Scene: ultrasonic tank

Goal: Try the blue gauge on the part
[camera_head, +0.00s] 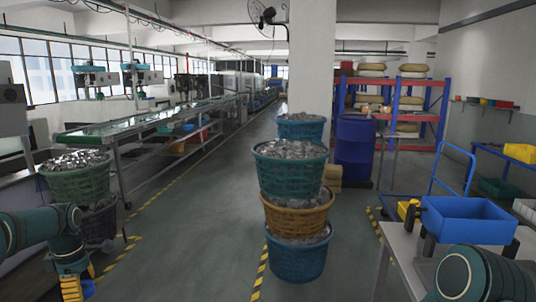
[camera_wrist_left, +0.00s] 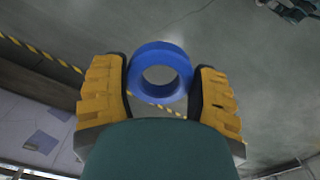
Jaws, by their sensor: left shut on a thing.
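The blue gauge (camera_wrist_left: 160,54) is a thick blue ring with a round open hole, seen in the left wrist view. My left gripper (camera_head: 76,287) is shut on it, with one yellow, dark-padded finger on each side of the ring. Floor shows through the hole, so nothing fills it. In the head view the gripper is low at the left edge, above the floor, with only a trace of blue beside its fingers. I cannot make out the part in either view.
A light table (camera_head: 402,258) with a blue bin (camera_head: 468,222) stands at the right. Stacked baskets of metal pieces (camera_head: 290,172) stand in the middle, and another stack (camera_head: 78,184) stands at the left. A blue drum (camera_head: 355,150) is behind. Floor is clear between the stacks.

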